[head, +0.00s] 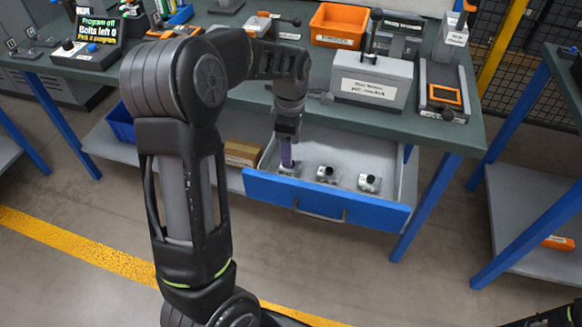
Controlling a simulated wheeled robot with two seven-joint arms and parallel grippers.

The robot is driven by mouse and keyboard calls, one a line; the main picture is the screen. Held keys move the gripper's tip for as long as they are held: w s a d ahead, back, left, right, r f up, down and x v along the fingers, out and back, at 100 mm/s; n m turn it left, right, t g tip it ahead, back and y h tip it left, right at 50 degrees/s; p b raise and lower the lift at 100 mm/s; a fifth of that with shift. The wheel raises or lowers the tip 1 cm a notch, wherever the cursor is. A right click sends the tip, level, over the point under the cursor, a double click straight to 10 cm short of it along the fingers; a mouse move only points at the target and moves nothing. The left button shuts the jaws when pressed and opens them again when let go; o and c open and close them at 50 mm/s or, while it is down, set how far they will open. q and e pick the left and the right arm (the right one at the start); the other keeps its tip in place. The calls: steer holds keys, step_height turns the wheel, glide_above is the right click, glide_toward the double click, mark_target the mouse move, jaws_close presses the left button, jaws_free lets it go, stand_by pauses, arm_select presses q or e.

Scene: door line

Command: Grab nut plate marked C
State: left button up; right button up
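An open blue-fronted drawer (280,193) under the workbench holds three small grey plates with black knobs. The left plate (290,170) is partly covered by my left gripper (287,162). The middle plate (327,175) and the right plate (368,183) stand clear in a row beside it. Any letters on them are too small to read, so I cannot tell which is C. My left gripper points down into the drawer with its purple fingers at the left plate's knob. Whether the fingers are closed on it is unclear. My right gripper is out of view.
The green workbench top (290,95) above the drawer carries a grey labelled box (371,82), an orange bin (337,24) and a device with an orange frame (444,95). Another blue-legged bench (530,200) stands at right.

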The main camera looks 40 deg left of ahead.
arm_select(q)
steer(key=shift+f, duration=0.1)
step_height(320, 180, down, 5)
steer(key=shift+d, duration=0.1)
stand_by(0.3)
steer(key=shift+c, duration=0.5)
jaws_close()
stand_by(0.5)
